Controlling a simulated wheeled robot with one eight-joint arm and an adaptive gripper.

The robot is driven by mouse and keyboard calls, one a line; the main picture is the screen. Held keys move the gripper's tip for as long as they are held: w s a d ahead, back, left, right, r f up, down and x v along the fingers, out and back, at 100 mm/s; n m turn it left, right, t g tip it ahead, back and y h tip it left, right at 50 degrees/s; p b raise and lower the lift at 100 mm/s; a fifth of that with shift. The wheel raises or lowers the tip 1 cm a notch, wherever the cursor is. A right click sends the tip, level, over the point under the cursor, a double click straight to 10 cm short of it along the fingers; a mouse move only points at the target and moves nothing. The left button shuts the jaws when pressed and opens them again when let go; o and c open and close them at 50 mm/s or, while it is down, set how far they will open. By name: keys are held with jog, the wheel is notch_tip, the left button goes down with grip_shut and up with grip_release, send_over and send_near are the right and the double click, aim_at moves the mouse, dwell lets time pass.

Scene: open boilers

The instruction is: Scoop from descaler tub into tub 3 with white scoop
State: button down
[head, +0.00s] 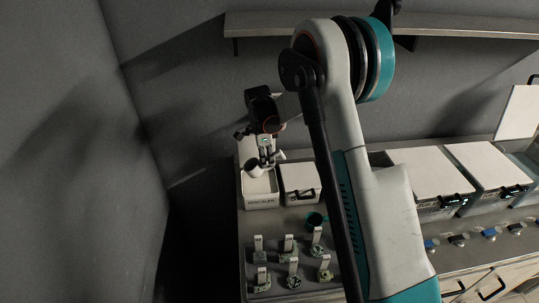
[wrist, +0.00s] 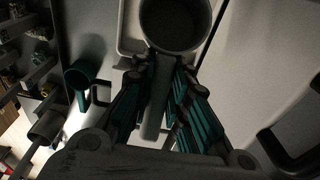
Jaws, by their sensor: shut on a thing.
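My gripper (head: 264,160) is shut on the handle of the white scoop (head: 257,169), over the descaler tub (head: 261,203) in the head view. The tub is white, open-topped and labelled DESCALER. In the wrist view the scoop's round cup (wrist: 178,22) points away from my gripper (wrist: 158,92), and its handle lies between the fingers. The cup looks grey and empty inside, in shadow. Part of the tub's pale rim (wrist: 128,32) shows beside the cup. I cannot tell which container is tub 3, as the other labels are too small to read.
A lidded white box (head: 300,178) stands right of the descaler tub. Larger lidded units (head: 432,172) line the counter further right; a raised lid (head: 517,112) stands at the far right. A teal scoop (head: 314,220) and several tagged small items (head: 290,270) occupy the front. A shelf (head: 450,24) overhangs.

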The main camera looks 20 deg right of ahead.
jog(key=shift+w+a+f+h, duration=0.1)
jog(key=shift+a+f+h, duration=0.35)
jog(key=shift+f+h, duration=0.35)
jog(key=a+b+x, duration=0.1)
jog(key=b+x, duration=0.5)
jog(key=x, duration=0.1)
jog(key=shift+a+f, duration=0.25)
jog(key=shift+f, duration=0.1)
jog(key=shift+r, duration=0.15)
